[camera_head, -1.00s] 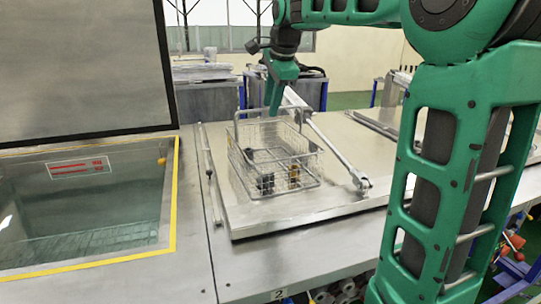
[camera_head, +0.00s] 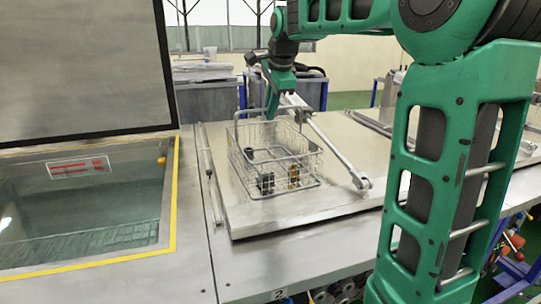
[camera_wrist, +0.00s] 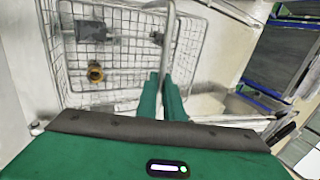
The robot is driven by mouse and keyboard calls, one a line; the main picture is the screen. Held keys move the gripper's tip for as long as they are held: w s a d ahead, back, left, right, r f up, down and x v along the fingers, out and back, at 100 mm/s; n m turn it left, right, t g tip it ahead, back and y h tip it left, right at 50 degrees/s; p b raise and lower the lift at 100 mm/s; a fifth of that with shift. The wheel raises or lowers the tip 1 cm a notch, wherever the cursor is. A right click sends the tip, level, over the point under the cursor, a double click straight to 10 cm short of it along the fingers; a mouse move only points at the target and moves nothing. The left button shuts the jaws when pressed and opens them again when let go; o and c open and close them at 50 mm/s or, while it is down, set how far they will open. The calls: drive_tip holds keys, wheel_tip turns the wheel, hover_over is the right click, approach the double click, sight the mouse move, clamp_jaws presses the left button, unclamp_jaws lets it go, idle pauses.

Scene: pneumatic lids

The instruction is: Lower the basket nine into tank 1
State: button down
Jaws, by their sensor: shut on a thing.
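The wire basket (camera_head: 318,170) is over the closed metal lid in the middle and holds a few small dark and brass-coloured parts. My gripper (camera_head: 271,113) is shut on the basket's raised handle at its top. The wrist view shows the green fingers of my gripper (camera_wrist: 163,82) on the handle bar, with the basket (camera_wrist: 62,72) beyond. I cannot tell whether the basket bottom touches the lid. The open tank (camera_head: 85,205) at left has a yellow border, clear liquid and a raised lid (camera_head: 75,65); no number on it is visible.
The closed lid (camera_head: 300,216) carries a diagonal metal arm (camera_head: 335,150) right beside the basket. A "2" marks the front edge below it. A thin rod (camera_head: 210,175) lies between the lid and open tank. A small orange ball (camera_head: 161,161) sits at the tank's rim.

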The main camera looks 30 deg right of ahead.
drive_tip(key=shift+r, duration=1.65)
